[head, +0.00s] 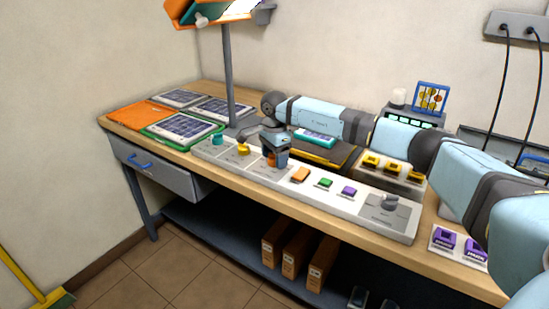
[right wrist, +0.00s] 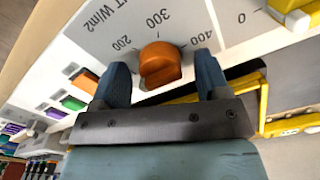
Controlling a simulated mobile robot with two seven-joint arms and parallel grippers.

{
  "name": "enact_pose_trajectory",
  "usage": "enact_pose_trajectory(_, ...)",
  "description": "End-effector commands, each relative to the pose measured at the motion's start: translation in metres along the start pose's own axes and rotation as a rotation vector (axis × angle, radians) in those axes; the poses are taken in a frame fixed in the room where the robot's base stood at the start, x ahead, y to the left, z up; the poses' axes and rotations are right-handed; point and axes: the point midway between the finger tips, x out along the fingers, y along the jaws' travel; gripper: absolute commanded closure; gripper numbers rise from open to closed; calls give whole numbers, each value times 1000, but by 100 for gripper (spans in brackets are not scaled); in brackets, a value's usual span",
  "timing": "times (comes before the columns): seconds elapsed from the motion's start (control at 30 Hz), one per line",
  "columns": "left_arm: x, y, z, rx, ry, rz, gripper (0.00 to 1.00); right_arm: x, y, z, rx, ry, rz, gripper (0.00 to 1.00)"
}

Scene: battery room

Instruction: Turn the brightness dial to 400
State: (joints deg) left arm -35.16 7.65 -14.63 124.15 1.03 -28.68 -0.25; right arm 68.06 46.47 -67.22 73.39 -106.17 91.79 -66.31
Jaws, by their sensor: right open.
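The orange brightness dial (right wrist: 160,64) shows in the right wrist view, with a W/m2 label and the marks 200, 300 and 400 around it. I cannot tell for sure which mark it points at. My right gripper (right wrist: 163,72) is open, with one finger on each side of the dial; gaps show between the fingers and the dial. In the head view my right gripper (head: 274,162) points down over the long pale control panel (head: 283,181) and hides part of the orange dial (head: 270,159). My left gripper is not in view.
Teal (head: 217,139) and yellow (head: 243,149) knobs stand left of the gripper. Orange (head: 300,175), green (head: 325,183) and purple (head: 348,191) buttons and a grey knob (head: 390,202) lie to the right. A lamp post (head: 228,75) rises behind the panel.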

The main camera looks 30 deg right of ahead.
Motion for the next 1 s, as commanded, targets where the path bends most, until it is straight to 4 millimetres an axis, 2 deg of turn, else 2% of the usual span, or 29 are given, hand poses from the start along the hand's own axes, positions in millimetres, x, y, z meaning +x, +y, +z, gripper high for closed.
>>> enact_pose_trajectory(0.3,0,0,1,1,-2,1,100,3,0,0,0,0,0,31)
enact_pose_trajectory(0.5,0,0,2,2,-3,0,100,3,0,0,0,-1,0,77)
enact_pose_trajectory(0.53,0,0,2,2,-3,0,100,3,0,0,0,0,0,79)
enact_pose_trajectory(0.77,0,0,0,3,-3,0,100,2,0,0,14,-1,0,79)
enact_pose_trajectory(1.0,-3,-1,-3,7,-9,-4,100,0,0,0,112,-1,1,79)
